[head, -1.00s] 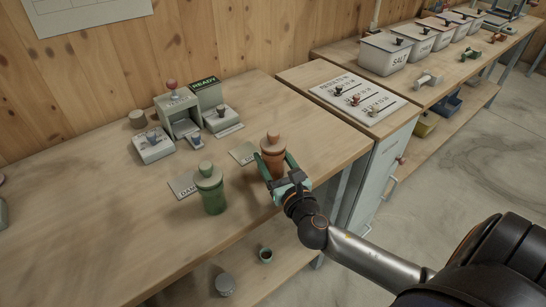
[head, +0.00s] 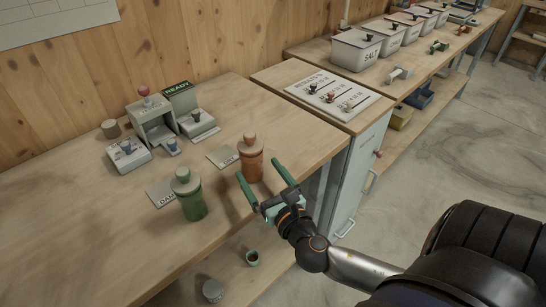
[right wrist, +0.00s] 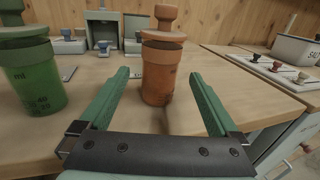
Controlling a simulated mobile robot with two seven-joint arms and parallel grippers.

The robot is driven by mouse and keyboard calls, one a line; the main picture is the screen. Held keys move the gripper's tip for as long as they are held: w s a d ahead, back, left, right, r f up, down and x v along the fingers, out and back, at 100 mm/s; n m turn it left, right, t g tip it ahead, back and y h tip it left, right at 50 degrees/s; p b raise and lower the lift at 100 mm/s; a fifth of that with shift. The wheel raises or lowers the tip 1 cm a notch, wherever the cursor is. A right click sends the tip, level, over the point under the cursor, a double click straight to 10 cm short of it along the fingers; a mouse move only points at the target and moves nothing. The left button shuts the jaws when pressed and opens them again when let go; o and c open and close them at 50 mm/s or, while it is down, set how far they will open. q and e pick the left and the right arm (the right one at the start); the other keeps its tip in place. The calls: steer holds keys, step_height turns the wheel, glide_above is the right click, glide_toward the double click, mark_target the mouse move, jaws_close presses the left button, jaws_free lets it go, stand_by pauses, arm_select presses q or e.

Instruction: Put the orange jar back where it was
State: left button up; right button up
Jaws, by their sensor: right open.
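The orange jar (head: 250,160) stands upright on the wooden table near its front edge, with a lidded knob on top. A pale label card (head: 222,157) lies just left of it. My right gripper (head: 258,182) is open and empty in front of the jar, its green fingers pointing at it. In the right wrist view the orange jar (right wrist: 160,70) stands beyond and between the open fingertips (right wrist: 160,82), not gripped. My left gripper is not in view.
A green jar (head: 188,195) stands left of the orange jar, by another label card (head: 161,193). Small devices (head: 155,122) sit at the back. A cabinet with a results board (head: 340,95) adjoins on the right. The table's left part is clear.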

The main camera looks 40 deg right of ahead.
steer(key=s+a+b, duration=0.1)
steer(key=s, duration=0.5)
steer(key=shift+s+a, duration=0.15)
steer(key=shift+s, duration=0.05)
